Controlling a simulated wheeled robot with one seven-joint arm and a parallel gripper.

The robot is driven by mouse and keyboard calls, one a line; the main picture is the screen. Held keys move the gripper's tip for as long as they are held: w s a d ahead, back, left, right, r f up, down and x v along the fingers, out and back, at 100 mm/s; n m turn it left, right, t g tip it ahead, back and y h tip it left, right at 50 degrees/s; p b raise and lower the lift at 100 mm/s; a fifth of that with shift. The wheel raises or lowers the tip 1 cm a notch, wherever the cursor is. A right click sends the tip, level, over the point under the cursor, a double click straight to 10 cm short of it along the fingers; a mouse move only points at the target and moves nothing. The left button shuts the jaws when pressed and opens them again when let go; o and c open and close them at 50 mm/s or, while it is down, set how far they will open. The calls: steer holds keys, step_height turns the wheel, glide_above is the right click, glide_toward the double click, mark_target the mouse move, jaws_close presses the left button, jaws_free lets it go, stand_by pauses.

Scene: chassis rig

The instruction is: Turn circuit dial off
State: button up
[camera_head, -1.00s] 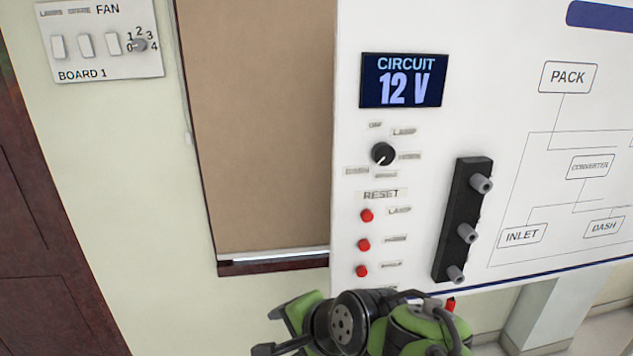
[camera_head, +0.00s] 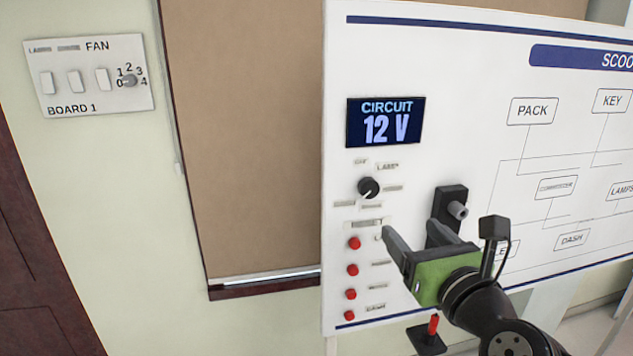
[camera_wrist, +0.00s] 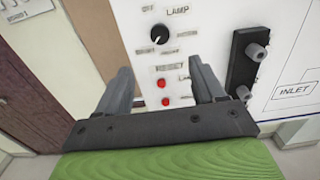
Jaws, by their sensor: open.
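The circuit dial (camera_head: 369,188) is a round black knob on the white panel, below the display (camera_head: 384,122) that reads "CIRCUIT 12 V". Small labels ring the dial; one reads OFF at its upper left and one LAMP at its upper right. The dial also shows in the wrist view (camera_wrist: 159,34), its white pointer mark aimed to the lower left. My gripper (camera_head: 412,229) is open and empty, in front of the panel, below and to the right of the dial. In the wrist view its two fingers (camera_wrist: 165,80) frame the red buttons, with the dial beyond the fingertips.
Red reset buttons (camera_head: 354,243) run in a column below the dial. A black strip with grey knobs (camera_head: 452,208) stands to the right, partly behind my gripper. A switch board with a fan knob (camera_head: 88,76) is on the left wall. A brown board (camera_head: 245,150) lies between.

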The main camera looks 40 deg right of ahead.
steer(key=p, duration=0.6)
glide_toward(371, 188)
steer(key=p+x, duration=0.2)
steer(key=x, duration=0.6)
steer(key=shift+w+d, duration=0.1)
steer(key=shift+w, duration=0.1)
steer(key=c, duration=1.1)
steer(key=shift+o, duration=0.2)
